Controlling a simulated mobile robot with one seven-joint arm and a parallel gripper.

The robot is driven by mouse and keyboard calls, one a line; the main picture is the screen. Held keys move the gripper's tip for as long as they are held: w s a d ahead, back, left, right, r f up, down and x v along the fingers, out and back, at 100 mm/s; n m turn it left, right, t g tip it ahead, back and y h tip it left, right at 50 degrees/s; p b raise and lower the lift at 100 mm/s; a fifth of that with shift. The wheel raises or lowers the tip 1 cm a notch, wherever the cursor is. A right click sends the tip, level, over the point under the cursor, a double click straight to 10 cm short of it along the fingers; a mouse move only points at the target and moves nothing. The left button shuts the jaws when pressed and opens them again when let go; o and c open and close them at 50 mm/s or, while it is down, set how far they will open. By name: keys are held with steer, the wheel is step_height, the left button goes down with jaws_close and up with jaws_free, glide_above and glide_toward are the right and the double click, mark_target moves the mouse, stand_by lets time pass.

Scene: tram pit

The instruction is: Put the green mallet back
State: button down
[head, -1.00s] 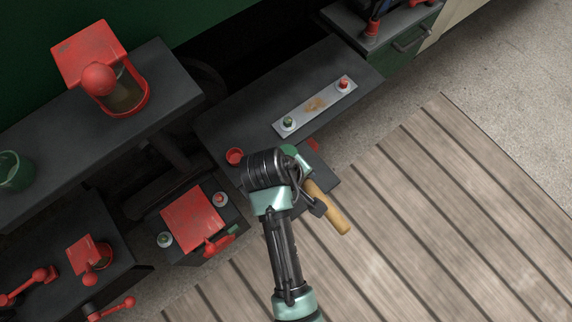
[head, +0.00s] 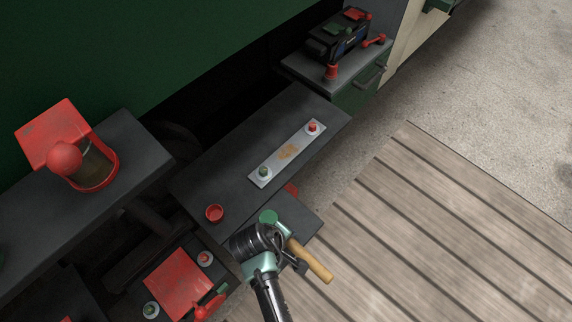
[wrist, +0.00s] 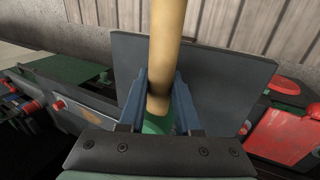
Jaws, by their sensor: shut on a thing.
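The green mallet has a green head (head: 268,216) and a pale wooden handle (head: 314,263). My gripper (head: 284,241) is shut on it, and the handle points down and to the right in the head view. In the wrist view the handle (wrist: 166,45) rises between the two fingers (wrist: 158,98). The green head shows only partly there, low between the fingers. The mallet is over or near a small dark panel (head: 297,214) at the shelf's front edge; I cannot tell the gap.
A red-lidded box (head: 178,283) stands lower left. A cabinet (head: 361,91) bears a black case (head: 338,36). Wooden planks (head: 440,230) lie clear at right.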

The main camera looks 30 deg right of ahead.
steer(key=c, duration=0.6)
jaws_free()
steer(key=shift+w+a+f, duration=0.1)
steer(key=shift+f, duration=0.2)
steer(key=shift+r, duration=0.1)
